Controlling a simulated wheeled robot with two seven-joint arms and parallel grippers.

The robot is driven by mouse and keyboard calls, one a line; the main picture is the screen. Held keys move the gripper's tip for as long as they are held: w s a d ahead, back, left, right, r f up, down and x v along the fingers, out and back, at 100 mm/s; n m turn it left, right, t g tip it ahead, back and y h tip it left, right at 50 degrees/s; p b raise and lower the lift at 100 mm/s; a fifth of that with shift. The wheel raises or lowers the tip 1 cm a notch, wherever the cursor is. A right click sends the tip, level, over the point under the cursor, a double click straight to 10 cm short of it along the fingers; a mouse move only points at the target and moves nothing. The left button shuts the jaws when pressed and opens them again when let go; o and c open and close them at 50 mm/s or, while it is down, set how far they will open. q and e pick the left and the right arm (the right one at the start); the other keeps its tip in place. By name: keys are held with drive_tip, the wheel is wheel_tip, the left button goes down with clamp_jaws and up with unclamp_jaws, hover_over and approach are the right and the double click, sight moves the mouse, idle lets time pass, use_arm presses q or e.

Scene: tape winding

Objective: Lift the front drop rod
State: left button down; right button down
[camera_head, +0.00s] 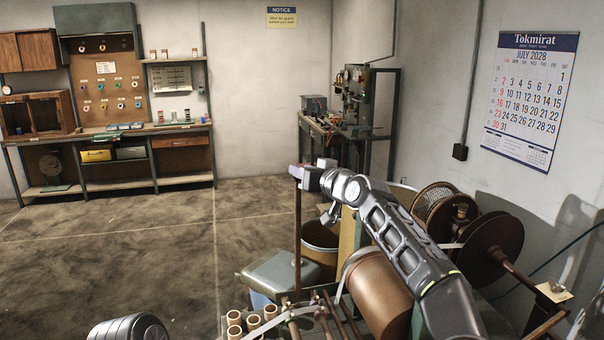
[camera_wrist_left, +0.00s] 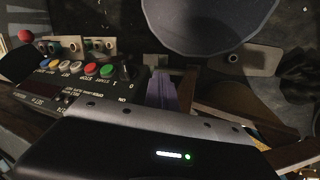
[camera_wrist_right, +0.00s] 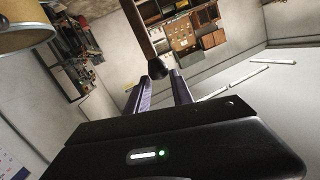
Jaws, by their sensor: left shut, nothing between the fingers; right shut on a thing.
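The front drop rod (camera_head: 297,235) is a thin, dark reddish upright rod left of the machine's brown roll. My right gripper (camera_head: 300,172) is shut at the rod's top end, high above the machine bed. In the right wrist view a dark round knob (camera_wrist_right: 158,69) sits at the tips of the two fingers of the right gripper (camera_wrist_right: 157,88). The rod's lower end is hidden among the machine's parts. My left gripper (camera_wrist_left: 162,90) is shut and empty, near a button panel (camera_wrist_left: 75,85); in the head view only part of my left arm shows at the bottom edge.
The brown roll (camera_head: 378,287), a blue-grey lidded box (camera_head: 281,270) and several cardboard tubes (camera_head: 253,322) crowd around the rod. Large reels (camera_head: 492,247) stand at right. A workbench (camera_head: 110,135) is far off at the back wall. Open floor lies to the left.

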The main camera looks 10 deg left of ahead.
drive_tip(key=shift+a+r, duration=0.15)
drive_tip(key=shift+r, duration=0.6)
drive_tip(key=c, duration=1.6)
unclamp_jaws()
drive_tip(key=o, duration=0.3)
drive_tip(key=shift+s+a, duration=0.1)
drive_tip(key=shift+s, duration=0.15)
drive_tip(key=shift+o, duration=0.9)
drive_tip(key=shift+f, duration=0.1)
drive_tip(key=f+b+v, duration=0.1)
drive_tip(key=b+v, duration=0.6)
drive_tip(key=b, duration=0.1)
drive_tip(key=shift+d+r, duration=0.25)
drive_tip(key=shift+d, duration=0.05)
drive_tip(key=shift+s, duration=0.15)
